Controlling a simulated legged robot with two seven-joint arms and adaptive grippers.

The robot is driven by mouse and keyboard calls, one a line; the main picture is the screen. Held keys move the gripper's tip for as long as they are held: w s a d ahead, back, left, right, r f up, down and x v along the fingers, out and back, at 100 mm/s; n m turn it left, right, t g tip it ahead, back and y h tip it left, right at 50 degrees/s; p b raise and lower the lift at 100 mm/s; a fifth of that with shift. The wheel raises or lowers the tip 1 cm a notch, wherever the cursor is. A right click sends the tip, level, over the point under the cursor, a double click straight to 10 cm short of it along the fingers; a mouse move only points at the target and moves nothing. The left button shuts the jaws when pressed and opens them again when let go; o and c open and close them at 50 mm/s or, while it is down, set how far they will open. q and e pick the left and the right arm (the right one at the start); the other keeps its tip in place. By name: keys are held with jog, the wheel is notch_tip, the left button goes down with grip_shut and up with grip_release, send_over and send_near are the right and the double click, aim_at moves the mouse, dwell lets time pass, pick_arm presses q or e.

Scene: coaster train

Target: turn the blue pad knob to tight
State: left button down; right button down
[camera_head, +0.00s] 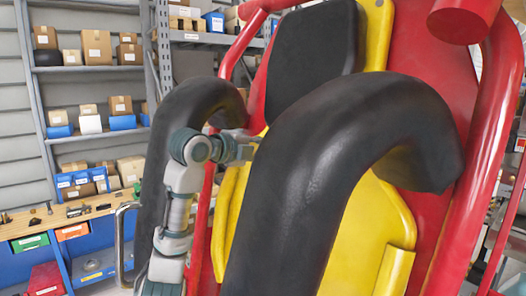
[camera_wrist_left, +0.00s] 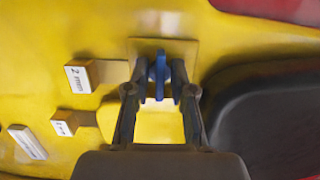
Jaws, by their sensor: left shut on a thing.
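The blue pad knob (camera_wrist_left: 160,75) shows in the left wrist view, on a tan plate (camera_wrist_left: 185,48) fixed to a yellow panel. My left gripper (camera_wrist_left: 161,92) is shut on the knob, with a finger on each side of it. In the head view my left arm reaches in behind the black padded restraint, and its wrist (camera_head: 228,148) shows at the yellow seat back. The knob and the left fingertips are hidden there. Any tight mark on the knob cannot be made out. My right gripper is in neither view.
Small blocks with white labels, one reading "2 mm" (camera_wrist_left: 82,76), stand left of the knob. A black pad (camera_wrist_left: 265,120) lies to its right. The thick black restraint (camera_head: 330,170) and red frame (camera_head: 490,130) crowd the head view. Shelves with boxes (camera_head: 96,47) stand at the back left.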

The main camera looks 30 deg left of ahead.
pick_arm(q)
jog(key=shift+f, duration=0.2)
dwell(0.3)
jog(key=c, duration=1.3)
grip_release()
jog(key=shift+o, duration=0.2)
jog(key=shift+s, duration=0.1)
jog(key=shift+r, duration=0.1)
